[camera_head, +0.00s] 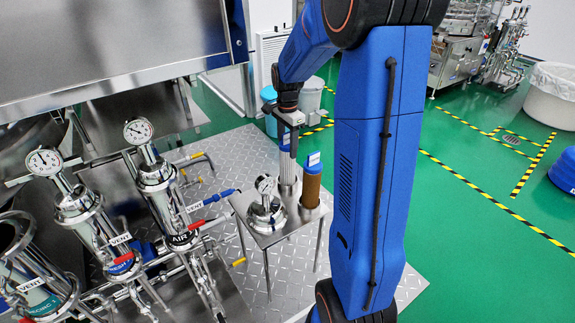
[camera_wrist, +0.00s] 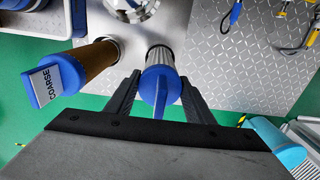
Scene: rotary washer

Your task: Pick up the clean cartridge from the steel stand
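The clean cartridge is white with a blue finned cap (camera_wrist: 160,88), and stands upright on the steel stand (camera_head: 262,236). In the head view its white body (camera_head: 288,172) shows below my gripper (camera_head: 289,122). In the wrist view my gripper (camera_wrist: 160,88) has one finger on each side of the cap, spread apart. Narrow gaps seem to show beside the cap; contact lower down cannot be told. A brown cartridge (camera_head: 311,187) with a blue cap stands to its right on the stand; the wrist view shows its cap labelled COARSE (camera_wrist: 54,80).
A steel housing with a gauge (camera_head: 266,205) stands on the same stand, front left. Steel pipes with gauges and valves (camera_head: 160,190) fill the left. A blue-lidded bin (camera_head: 270,110) stands behind the gripper.

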